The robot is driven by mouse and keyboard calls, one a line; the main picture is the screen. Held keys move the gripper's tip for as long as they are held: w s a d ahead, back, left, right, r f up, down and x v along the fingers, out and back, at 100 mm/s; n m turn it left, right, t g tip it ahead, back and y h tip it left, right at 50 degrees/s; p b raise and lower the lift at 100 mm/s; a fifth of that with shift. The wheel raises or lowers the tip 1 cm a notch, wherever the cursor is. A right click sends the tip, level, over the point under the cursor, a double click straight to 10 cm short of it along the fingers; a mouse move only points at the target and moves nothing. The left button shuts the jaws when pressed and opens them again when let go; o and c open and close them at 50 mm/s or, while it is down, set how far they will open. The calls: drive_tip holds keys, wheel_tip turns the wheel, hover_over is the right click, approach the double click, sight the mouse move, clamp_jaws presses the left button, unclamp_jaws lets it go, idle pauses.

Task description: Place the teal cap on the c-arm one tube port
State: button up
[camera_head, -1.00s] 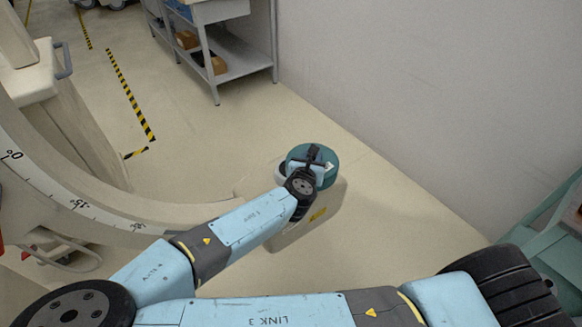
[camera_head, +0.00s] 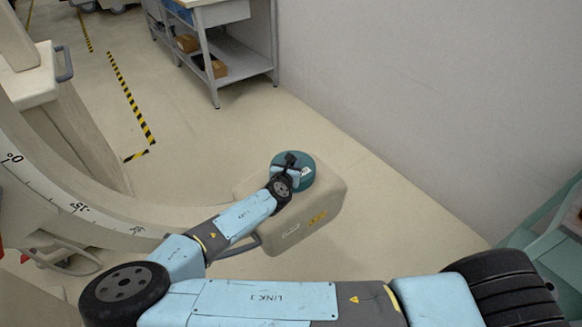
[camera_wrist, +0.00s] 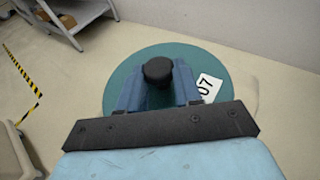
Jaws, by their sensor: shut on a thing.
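The teal cap (camera_head: 309,166) is a round lid with a black knob and a white label. In the wrist view the cap (camera_wrist: 143,57) lies below my gripper (camera_wrist: 158,88), and its label (camera_wrist: 208,86) reads "07". My gripper (camera_head: 290,163) is shut on the knob, with a blue finger on each side of it. In the head view the cap is over the top of the beige c-arm tube housing (camera_head: 315,212), toward its far side. The cap hides the port. I cannot tell whether the cap touches the housing or is just above it.
The curved c-arm (camera_head: 110,212) with its degree scale runs along the left. A grey shelf unit (camera_head: 235,68) stands at the back by the white wall (camera_head: 400,90). A green cart (camera_head: 545,240) is at the right edge. Floor behind the housing is clear.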

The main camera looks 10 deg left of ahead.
drive_tip(key=shift+f, duration=0.8)
drive_tip(key=o, duration=1.1)
drive_tip(key=v, duration=1.2)
drive_tip(key=shift+d, duration=0.1)
